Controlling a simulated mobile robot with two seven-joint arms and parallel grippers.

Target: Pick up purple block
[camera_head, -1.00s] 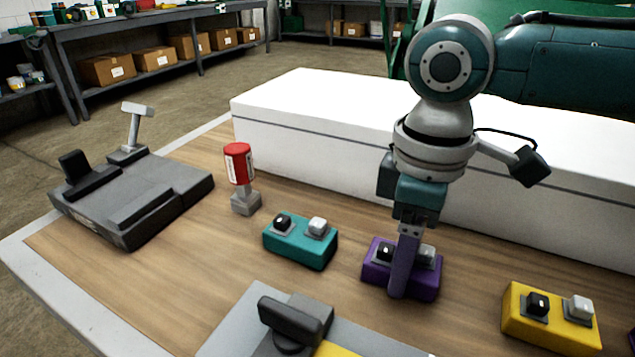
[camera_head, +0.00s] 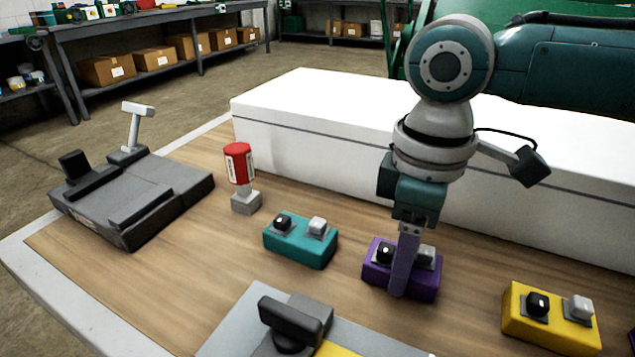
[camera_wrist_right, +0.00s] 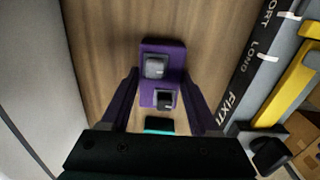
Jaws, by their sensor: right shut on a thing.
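The purple block (camera_head: 376,279) sits on the wooden tabletop right of centre in the head view, with a black and a white knob on its top. My right gripper (camera_head: 403,287) points down over it and is shut on it, one finger covering part of its front. In the wrist view the purple block (camera_wrist_right: 163,50) lies between the two fingers, one on each side. The block still appears to rest on the table. My left gripper is not in view.
A teal block (camera_head: 299,243) is left of the purple one and a yellow block (camera_head: 548,322) right. A red-topped tool (camera_head: 239,166) stands behind the teal block. A long white box (camera_head: 310,115) lies behind. A dark grey fixture (camera_head: 135,195) is at left.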

